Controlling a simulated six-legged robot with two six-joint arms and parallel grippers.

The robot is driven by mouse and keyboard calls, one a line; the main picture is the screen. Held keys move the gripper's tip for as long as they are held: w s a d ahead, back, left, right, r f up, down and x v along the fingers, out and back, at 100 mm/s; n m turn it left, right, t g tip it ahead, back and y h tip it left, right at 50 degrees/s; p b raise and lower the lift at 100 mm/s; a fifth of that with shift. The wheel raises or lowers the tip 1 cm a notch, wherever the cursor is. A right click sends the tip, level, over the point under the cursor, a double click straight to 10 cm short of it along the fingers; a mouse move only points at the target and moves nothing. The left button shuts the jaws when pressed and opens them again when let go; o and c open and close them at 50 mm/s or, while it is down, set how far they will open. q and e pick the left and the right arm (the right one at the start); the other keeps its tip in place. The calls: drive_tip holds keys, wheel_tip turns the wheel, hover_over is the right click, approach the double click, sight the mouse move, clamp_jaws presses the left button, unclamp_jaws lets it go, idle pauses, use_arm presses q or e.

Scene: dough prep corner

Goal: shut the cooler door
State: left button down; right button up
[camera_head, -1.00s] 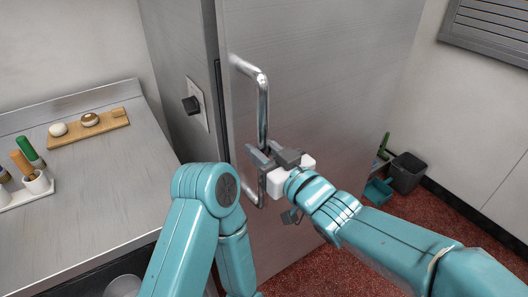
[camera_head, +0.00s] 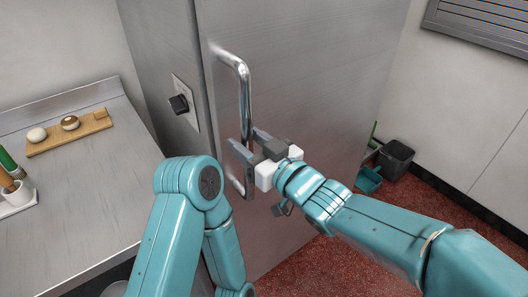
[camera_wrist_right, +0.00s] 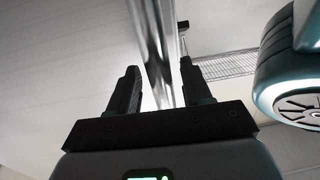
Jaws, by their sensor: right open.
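The cooler door (camera_head: 310,70) is a tall brushed-steel panel in the head view. Its left edge lies close along the cooler's side frame (camera_head: 160,60), with a thin dark seam between them. A shiny vertical bar handle (camera_head: 245,88) is on the door near that edge. My right gripper (camera_head: 245,143) is at the handle's lower part, with its fingers open on either side of the bar. In the right wrist view the bar (camera_wrist_right: 152,40) passes between the two dark fingers, not clamped. My left arm bends down in the foreground; its gripper is out of view.
A steel counter (camera_head: 90,190) at left holds a wooden board (camera_head: 70,132) with round pieces and a white holder (camera_head: 18,205). A black knob (camera_head: 178,104) is on the side frame. A dark bin (camera_head: 396,160) and teal dustpan (camera_head: 369,180) stand on the red floor at right.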

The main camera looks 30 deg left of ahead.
drive_tip(key=b+v, duration=0.2)
drive_tip(key=v, duration=1.3)
drive_tip(key=shift+s+d, duration=0.15)
drive_tip(key=shift+d, duration=0.2)
drive_tip(key=shift+d, duration=0.1)
